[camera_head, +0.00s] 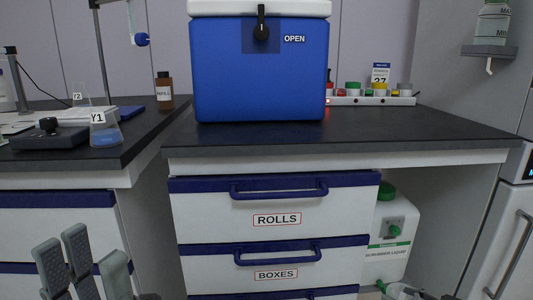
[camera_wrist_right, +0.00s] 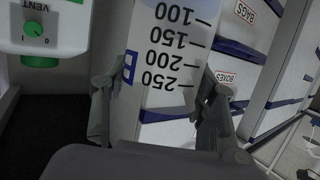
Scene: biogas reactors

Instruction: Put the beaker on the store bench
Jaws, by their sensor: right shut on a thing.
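My right gripper (camera_wrist_right: 160,105) is shut on the beaker (camera_wrist_right: 165,60), a clear vessel with a scale from 100 to 250, in the right wrist view. The scale reads upside down there. In the head view only a small pale, clear part at the bottom edge (camera_head: 400,291) shows, likely the beaker; the right gripper is mostly out of frame. A dark-topped bench (camera_head: 440,127) fills the middle, but no label marks it as the store bench. My left gripper (camera_head: 88,262) is at the lower left, its fingers apart and empty, in front of the left bench's drawers.
A blue cooler box (camera_head: 255,75) stands on the middle bench; bare top lies in front and to its right. A rack with coloured caps (camera_head: 372,100) is behind. Flask Y1 (camera_head: 105,130) and a brown bottle (camera_head: 164,92) stand left. A scrubber liquid canister (camera_head: 392,235) stands below.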

